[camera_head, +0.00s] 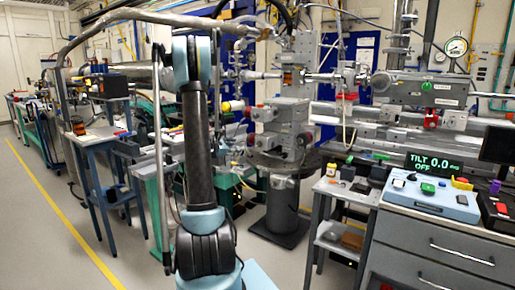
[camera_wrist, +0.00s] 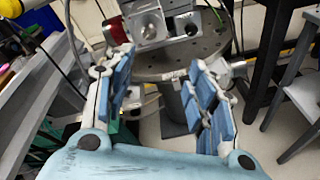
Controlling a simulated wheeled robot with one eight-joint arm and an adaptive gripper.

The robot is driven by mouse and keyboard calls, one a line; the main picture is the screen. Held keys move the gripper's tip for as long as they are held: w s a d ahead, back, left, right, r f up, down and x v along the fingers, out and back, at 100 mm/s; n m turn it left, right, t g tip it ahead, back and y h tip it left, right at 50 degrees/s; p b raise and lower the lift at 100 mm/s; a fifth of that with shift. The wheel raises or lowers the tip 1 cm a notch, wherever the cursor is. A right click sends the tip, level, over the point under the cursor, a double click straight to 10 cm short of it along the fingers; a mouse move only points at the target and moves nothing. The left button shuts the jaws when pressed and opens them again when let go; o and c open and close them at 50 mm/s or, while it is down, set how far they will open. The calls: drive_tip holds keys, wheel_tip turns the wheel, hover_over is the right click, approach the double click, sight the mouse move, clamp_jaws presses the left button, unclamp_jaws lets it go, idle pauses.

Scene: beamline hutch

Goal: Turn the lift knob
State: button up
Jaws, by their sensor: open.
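In the wrist view my gripper (camera_wrist: 160,68) is open, with blue pads on both fingers and nothing between them. Beyond the fingertips is a grey stage block (camera_wrist: 152,24) on a round perforated plate (camera_wrist: 190,58). A small silver cylindrical part (camera_wrist: 238,66) shows just beyond the right finger; I cannot tell whether it is the lift knob. In the head view the grey stage (camera_head: 284,116) stands on a dark pedestal (camera_head: 282,205), right of my arm. Several knobs and fittings show on it, but no lift label is readable. My gripper is not clearly visible there.
A control box (camera_head: 432,200) with a display reading "TILT 0.0" and "OFF" sits on a grey drawer cabinet (camera_head: 430,250) at the right. A small grey cart (camera_head: 340,200) stands left of it. Blue-grey tables (camera_head: 100,140) line the left. Floor (camera_head: 45,230) is clear at lower left.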

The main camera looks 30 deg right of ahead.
sight(258, 144)
drive_tip(key=w+d+f+n+t+h, duration=0.1)
drive_tip(key=w+d+f+n+h, duration=0.1)
drive_tip(key=w+d+f+n, duration=0.35)
drive_tip(key=x, duration=1.8)
drive_tip(key=shift+s+d+r, duration=0.2)
drive_tip(key=shift+s, duration=0.05)
drive_tip(key=c, duration=1.1)
